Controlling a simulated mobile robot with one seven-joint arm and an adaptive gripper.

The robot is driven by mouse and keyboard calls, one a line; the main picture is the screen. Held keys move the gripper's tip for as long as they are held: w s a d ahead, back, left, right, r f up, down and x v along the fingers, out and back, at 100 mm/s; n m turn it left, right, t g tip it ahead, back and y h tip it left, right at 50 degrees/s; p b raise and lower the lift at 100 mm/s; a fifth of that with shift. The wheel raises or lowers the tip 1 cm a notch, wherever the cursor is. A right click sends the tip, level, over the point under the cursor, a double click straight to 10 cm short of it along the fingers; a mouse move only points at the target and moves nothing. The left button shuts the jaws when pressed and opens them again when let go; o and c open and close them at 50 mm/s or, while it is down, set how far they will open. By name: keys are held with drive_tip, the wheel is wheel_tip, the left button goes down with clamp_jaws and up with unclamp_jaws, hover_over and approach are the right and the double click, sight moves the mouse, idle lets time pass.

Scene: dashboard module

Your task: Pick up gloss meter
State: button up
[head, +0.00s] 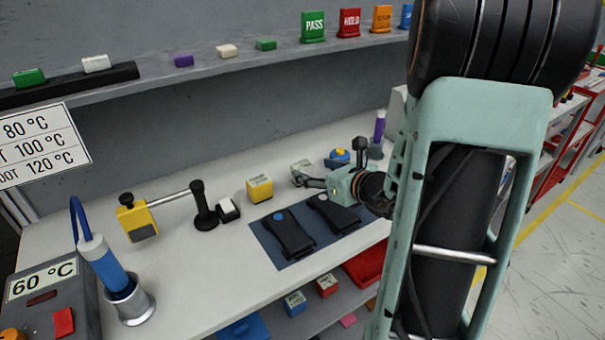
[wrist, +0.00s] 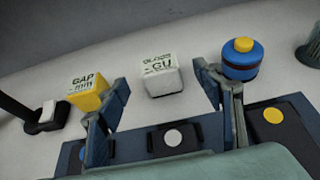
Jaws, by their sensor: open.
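In the head view the gloss meter (head: 301,166) is partly hidden behind my gripper (head: 312,181). My gripper also shows in the wrist view (wrist: 160,80), with one finger on each side of the block in the picture. I see no contact between the fingers and the block.
A yellow gap gauge (wrist: 88,92) stands left of the gloss meter. A blue round device with a yellow top (wrist: 241,60) stands close by the right finger. A shelf (head: 215,62) runs above the bench.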

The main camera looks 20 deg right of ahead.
sight(306, 168)
drive_tip(key=x, duration=0.6)
drive_tip(key=shift+w+a+f, duration=0.1)
drive_tip(key=shift+w+f, duration=0.05)
drive_tip(key=shift+f, duration=0.2)
drive_tip(key=c, duration=1.2)
drive_tip(key=shift+r, duration=0.1)
drive_tip(key=shift+c, duration=0.7)
drive_tip(key=shift+r, duration=0.1)
